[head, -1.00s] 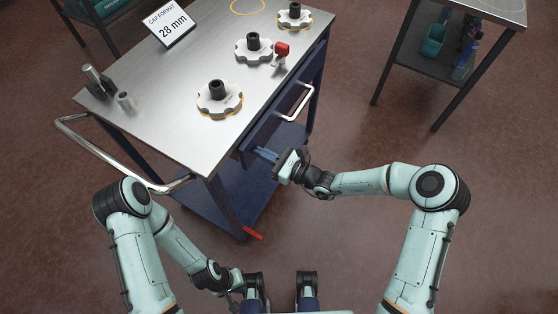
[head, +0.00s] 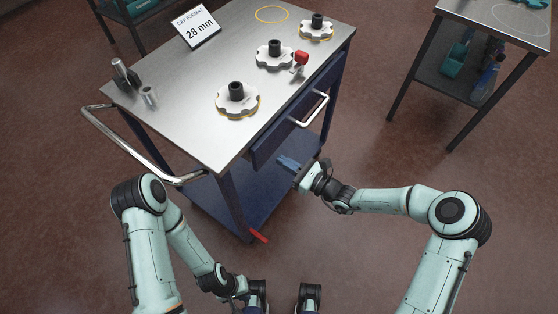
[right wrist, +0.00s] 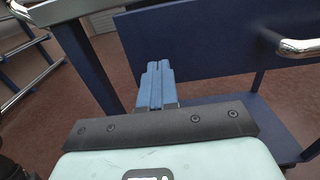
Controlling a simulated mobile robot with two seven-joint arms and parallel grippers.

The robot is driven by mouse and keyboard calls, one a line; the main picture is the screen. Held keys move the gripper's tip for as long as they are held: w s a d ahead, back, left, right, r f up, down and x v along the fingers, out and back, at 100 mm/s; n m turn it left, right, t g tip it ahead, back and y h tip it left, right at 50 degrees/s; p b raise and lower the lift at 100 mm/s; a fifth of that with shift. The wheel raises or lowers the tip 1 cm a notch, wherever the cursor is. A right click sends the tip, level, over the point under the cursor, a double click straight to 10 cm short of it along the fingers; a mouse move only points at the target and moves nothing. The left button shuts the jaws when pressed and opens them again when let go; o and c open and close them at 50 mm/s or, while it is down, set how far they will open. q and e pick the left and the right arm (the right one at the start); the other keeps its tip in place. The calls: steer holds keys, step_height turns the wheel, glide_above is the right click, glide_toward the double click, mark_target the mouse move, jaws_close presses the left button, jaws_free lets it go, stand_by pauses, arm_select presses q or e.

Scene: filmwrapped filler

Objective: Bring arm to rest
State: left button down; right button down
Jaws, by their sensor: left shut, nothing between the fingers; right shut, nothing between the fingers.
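My right gripper (head: 287,163) is shut and empty, with its blue fingers together. It is in front of the cart's side, below the drawer handle, and appears apart from the cart. In the right wrist view its closed fingers (right wrist: 154,84) point toward the blue drawer front. My left gripper (head: 242,287) is low, near the bottom edge of the head view, beside my own base. It is shut, though its fingertips are hard to make out. My right forearm reaches in from the right; my left arm hangs down with a bent elbow.
The steel-topped cart (head: 190,100) carries several white star wheels, a red-handled clamp (head: 300,60), metal pins and a "28 mm" sign (head: 196,29). Its bent rail (head: 130,142) and drawer handle (head: 312,110) stick out. Another table (head: 500,20) stands right. Open floor lies between them.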

steer(key=v, duration=1)
steer(key=shift+w+f, duration=0.1)
steer(key=shift+f, duration=0.05)
